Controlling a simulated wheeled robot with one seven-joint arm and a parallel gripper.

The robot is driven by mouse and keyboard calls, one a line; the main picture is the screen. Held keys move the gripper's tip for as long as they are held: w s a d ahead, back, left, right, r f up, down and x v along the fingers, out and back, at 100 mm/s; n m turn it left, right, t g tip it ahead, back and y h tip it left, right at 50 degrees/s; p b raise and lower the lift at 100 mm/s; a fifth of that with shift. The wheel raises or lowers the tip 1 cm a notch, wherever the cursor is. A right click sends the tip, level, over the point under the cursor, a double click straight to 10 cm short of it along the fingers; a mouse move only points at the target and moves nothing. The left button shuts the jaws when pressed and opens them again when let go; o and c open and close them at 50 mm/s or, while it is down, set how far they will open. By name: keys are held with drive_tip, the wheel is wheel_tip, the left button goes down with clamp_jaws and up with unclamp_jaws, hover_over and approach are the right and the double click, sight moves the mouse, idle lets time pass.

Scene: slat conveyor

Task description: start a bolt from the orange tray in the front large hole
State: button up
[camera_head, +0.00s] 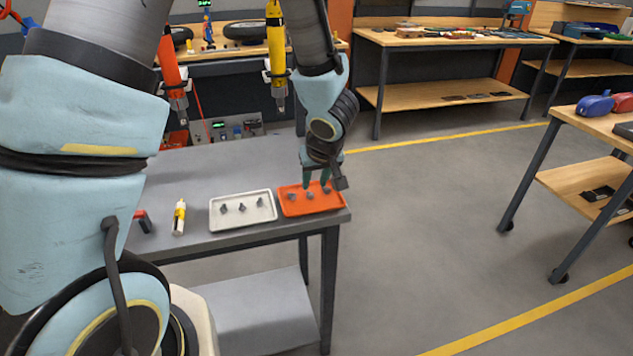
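The orange tray (297,211) lies near the right end of the grey table. Several small dark bolts are in it: one at the left (292,196), one in the middle (310,195) and one at the right (326,189). My gripper (316,185) points down over the back part of the tray. Its two greenish fingers are apart, with nothing visible held between them. The right fingertip is close to the right bolt; I cannot tell whether they touch. No large hole shows in this view.
A white tray (240,222) with several dark parts stands left of the orange tray. A yellow-and-white tool (179,217) lies farther left on the grey table (185,165). Orange and yellow tools (276,55) hang above the table.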

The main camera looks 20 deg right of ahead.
sight(311, 194)
drive_tip(key=b+x, duration=0.2)
drive_tip(key=x, duration=0.1)
drive_tip(key=shift+f, duration=0.1)
drive_tip(key=shift+b+x, duration=0.6)
drive_tip(key=shift+x, duration=1.1)
clamp_jaws()
wheel_tip(311, 194, up, 5)
drive_tip(key=p, duration=0.6)
